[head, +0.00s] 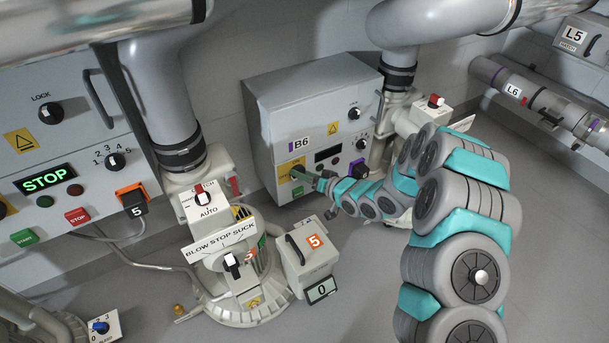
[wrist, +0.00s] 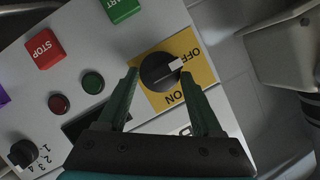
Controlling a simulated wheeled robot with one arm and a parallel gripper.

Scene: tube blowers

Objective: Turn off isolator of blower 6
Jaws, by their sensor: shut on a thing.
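The isolator knob (wrist: 157,72) is a round black knob with a white mark, on a yellow plate (wrist: 203,72) lettered OFF and ON. The white mark points to the OFF lettering. My gripper (wrist: 159,76) has its green fingers on either side of the knob and is shut on it. In the head view my gripper (head: 302,173) reaches the left part of the grey cabinet labelled B6 (head: 300,143), over its yellow plate (head: 287,168). The knob is hidden there behind the gripper.
In the wrist view a red STOP button (wrist: 44,49) and a green START button (wrist: 122,9) sit near the knob. In the head view the blower 5 panel (head: 60,130) shows STOP at left. A white pipe unit (head: 428,118) stands right of B6.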

